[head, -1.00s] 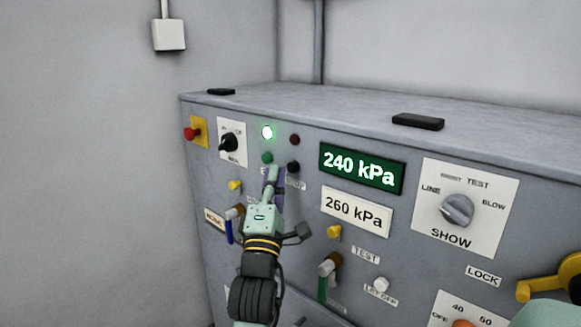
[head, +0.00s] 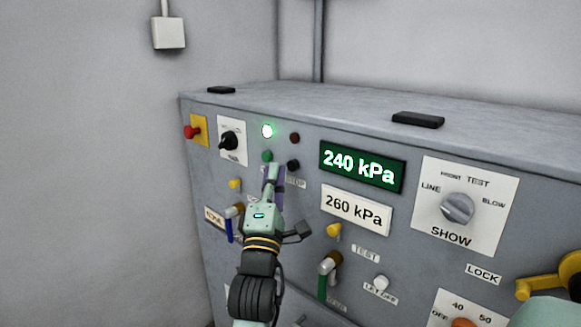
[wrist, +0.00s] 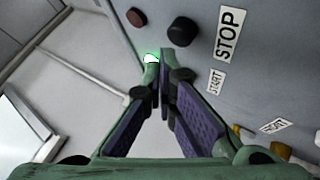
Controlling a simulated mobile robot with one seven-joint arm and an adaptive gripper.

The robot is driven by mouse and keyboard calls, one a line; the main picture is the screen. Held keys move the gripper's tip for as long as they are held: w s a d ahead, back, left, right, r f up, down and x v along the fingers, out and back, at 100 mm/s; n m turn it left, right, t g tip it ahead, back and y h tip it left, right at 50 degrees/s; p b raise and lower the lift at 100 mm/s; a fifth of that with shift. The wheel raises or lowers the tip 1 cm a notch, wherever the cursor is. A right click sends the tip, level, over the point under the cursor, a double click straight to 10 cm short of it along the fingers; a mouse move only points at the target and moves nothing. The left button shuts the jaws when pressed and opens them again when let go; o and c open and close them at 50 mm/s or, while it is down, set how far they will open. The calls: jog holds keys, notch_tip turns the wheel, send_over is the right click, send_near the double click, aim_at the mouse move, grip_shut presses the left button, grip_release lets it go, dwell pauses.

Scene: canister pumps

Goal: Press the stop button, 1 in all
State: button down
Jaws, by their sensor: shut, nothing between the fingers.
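The stop button is a black round knob (head: 293,165) on the grey panel, above a STOP label (head: 296,183). It also shows in the wrist view (wrist: 182,31), next to the STOP label (wrist: 229,34). My gripper (head: 271,169) is shut and empty. Its fingertips are just below the green start button (head: 267,156) and to the left of the stop button in the head view. In the wrist view my fingertips (wrist: 160,72) are apart from the black button; the green button is hidden behind them there. I cannot tell whether the tips touch the panel.
A lit green lamp (head: 267,131) and a dark red lamp (head: 295,138) sit above the buttons. A red button on a yellow plate (head: 199,131) and a black selector (head: 229,142) are to the left. Displays (head: 361,168), yellow knobs and levers surround this area.

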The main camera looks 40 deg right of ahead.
jog(key=shift+d, duration=0.15)
jog(key=shift+d, duration=0.25)
jog(key=shift+d+p, duration=0.55)
dwell(0.8)
jog(key=shift+a, duration=0.95)
jog(key=a+b, duration=0.1)
jog(key=a, duration=0.4)
jog(key=shift+s, duration=0.2)
dwell(0.8)
